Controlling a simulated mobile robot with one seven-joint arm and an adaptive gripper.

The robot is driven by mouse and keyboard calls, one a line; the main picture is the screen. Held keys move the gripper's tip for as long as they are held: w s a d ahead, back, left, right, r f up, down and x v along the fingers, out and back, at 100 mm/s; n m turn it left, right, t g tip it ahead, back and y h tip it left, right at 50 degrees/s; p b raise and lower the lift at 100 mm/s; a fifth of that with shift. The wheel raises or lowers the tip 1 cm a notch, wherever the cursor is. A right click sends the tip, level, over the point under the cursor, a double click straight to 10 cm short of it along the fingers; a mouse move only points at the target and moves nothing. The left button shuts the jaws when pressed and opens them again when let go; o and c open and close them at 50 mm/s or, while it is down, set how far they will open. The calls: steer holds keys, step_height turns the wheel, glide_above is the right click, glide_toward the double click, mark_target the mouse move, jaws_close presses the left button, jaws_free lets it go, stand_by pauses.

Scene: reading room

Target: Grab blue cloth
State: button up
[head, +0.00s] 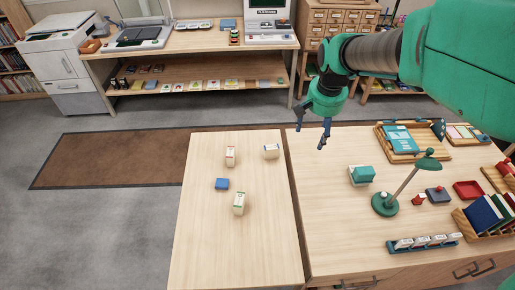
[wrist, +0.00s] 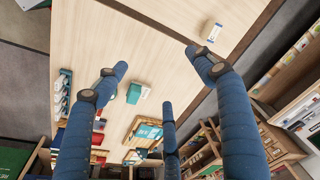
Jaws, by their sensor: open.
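A small folded blue cloth (head: 222,184) lies flat on the left table (head: 215,260), between several small white boxes. It does not show in the wrist view. My gripper (head: 311,135) is open and empty, held above the far part of the tables, to the right of and beyond the cloth. In the wrist view its blue fingers are spread apart with nothing between them.
White boxes stand near the cloth: one behind (head: 230,156), one in front (head: 239,203), one to the back right (head: 271,151). The right table holds a green lamp (head: 385,204), a teal-topped block (head: 361,175) and trays. The left table's front is clear.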

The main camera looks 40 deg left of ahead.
steer(key=s+a+f+n+g, duration=0.1)
steer(key=s+a+f, duration=0.2)
steer(key=a+f, duration=0.45)
steer(key=s+a+f, duration=0.3)
steer(key=a+f, duration=0.1)
steer(key=a, duration=0.6)
steer(key=n+h+p, duration=0.1)
steer(key=n+p, duration=0.1)
glide_above(222, 182)
step_height(222, 182, down, 14)
steer(key=shift+d+r, duration=0.1)
steer(key=shift+d, duration=0.1)
steer(key=shift+f+b, duration=0.35)
steer(key=shift+f, duration=3.95)
steer(key=shift+a+f, duration=0.15)
steer(key=shift+f, duration=2.4)
